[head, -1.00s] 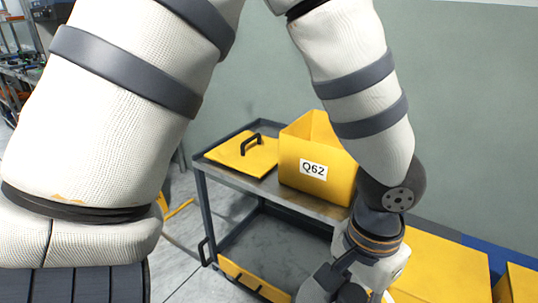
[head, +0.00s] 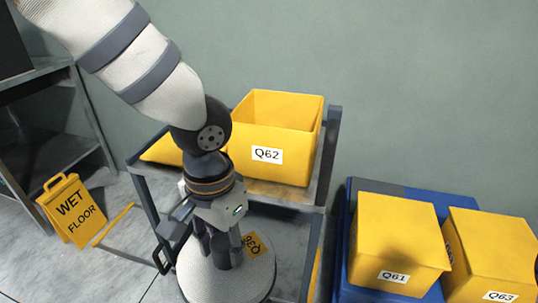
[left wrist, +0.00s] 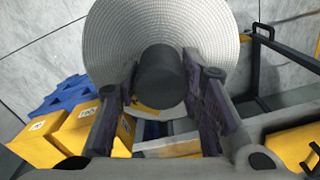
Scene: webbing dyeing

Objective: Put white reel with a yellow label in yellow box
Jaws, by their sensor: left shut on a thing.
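My left gripper (head: 222,248) points down and is shut on the dark hub of a white reel (head: 205,283). The reel's yellow label (head: 257,247) shows on its top face. The reel is in front of the cart, at the bottom of the head view. In the left wrist view the fingers hold the dark hub (left wrist: 160,75), with the white reel (left wrist: 215,30) beyond. The open yellow box (head: 292,168), marked Q62, stands on the cart top behind and right of the gripper. Its floor is hidden. My right gripper is out of view.
The box stands on a grey cart (head: 317,190) with a raised frame and a handle. A yellow lid (head: 160,150) lies left of it, partly behind my arm. Closed yellow boxes (head: 385,235) sit on blue at right. A wet-floor sign (head: 72,210) stands at left.

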